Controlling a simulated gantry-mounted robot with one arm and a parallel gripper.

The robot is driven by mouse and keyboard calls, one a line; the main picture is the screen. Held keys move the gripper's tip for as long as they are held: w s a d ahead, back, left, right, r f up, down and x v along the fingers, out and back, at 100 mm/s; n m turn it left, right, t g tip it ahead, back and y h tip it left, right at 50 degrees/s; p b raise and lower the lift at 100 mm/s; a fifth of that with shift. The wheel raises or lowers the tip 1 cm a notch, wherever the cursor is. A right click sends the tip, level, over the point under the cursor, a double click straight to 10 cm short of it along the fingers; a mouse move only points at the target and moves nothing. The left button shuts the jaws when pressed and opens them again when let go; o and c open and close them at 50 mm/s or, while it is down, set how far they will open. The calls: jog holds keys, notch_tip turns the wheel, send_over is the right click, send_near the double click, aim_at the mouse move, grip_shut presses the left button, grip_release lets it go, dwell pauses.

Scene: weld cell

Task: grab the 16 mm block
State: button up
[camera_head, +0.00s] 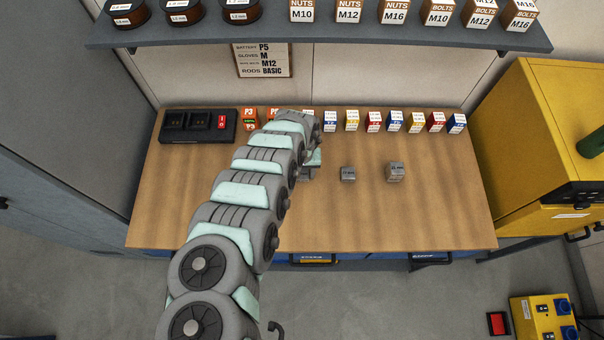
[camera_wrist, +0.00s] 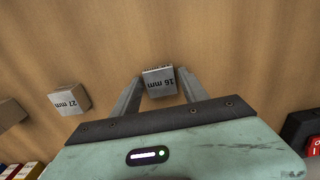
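The 16 mm block (camera_wrist: 160,82) is a small grey metal cube with its label upside down in the wrist view. My gripper (camera_wrist: 160,76) is open, with one finger on each side of the block. A narrow gap shows between the block and each finger. I cannot tell how far the fingertips reach down beside it. In the head view my gripper (camera_head: 309,170) is low over the wooden bench, and the block is mostly hidden there by the arm and gripper.
The 27 mm block (camera_wrist: 70,99) stands beside it, also seen in the head view (camera_head: 348,174). A larger grey block (camera_head: 395,172) stands further right. A row of small coloured boxes (camera_head: 374,122) lines the bench's back, with a black switch box (camera_head: 198,126) at left. The bench front (camera_head: 400,225) is clear.

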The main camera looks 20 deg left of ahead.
grip_shut()
dwell(0.3)
jog(key=shift+r, duration=0.15)
